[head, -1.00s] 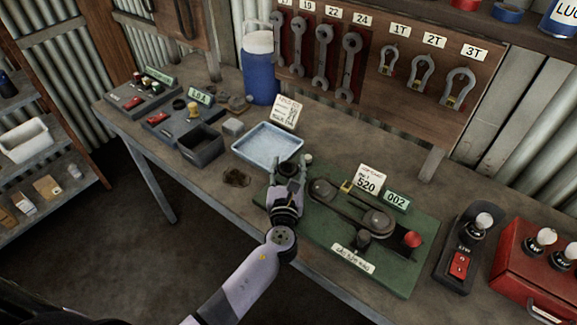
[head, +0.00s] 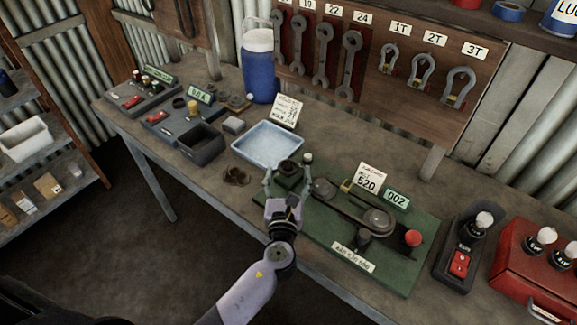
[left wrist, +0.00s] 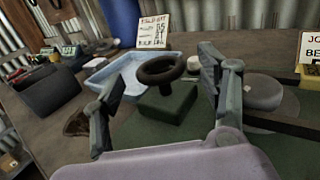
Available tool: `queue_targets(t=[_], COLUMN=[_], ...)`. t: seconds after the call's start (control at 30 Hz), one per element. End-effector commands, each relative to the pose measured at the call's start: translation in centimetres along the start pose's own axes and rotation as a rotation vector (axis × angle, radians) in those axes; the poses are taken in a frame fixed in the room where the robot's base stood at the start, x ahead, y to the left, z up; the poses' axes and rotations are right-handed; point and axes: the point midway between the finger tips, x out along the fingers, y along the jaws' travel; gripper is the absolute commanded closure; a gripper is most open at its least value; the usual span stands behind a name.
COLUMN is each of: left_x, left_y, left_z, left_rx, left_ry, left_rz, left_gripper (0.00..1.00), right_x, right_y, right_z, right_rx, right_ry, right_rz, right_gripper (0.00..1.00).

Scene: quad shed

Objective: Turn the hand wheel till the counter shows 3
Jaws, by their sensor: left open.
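The hand wheel (head: 289,168) is a small dark ring with a handle knob (head: 307,158), on a green block at the left end of the green baseplate (head: 405,279). The wheel also shows in the left wrist view (left wrist: 162,69). The counter (head: 397,201) reads 002. My left gripper (head: 287,179) is open, its fingers spread on the near side of the wheel. In the left wrist view my left gripper (left wrist: 162,78) has the wheel visible between its fingers; contact cannot be told. My right gripper is out of view.
A belt with round pulleys (head: 378,220) and a red knob (head: 413,238) lie right of the wheel. A switch box (head: 463,255) is farther right.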

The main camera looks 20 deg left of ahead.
Motion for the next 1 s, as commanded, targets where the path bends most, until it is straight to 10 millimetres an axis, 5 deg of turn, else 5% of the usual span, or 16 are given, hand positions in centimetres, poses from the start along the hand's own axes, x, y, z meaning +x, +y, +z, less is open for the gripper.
queue_targets(t=[0.2,0.4,1.0], left_x=[-4.9,-7.5,-8.1], left_y=[0.0,0.0,0.0], left_z=[-0.1,-0.1,0.0], left_rx=[0.0,0.003,0.001], left_ry=[0.003,0.001,0.0], left_rz=[-0.001,-0.001,0.0], left_gripper=[0.32,0.32,0.32], right_x=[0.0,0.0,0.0], right_y=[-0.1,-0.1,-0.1], right_z=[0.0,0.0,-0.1], right_rx=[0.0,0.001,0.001], right_ry=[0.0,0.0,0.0], right_rz=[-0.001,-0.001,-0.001], right_gripper=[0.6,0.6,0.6])
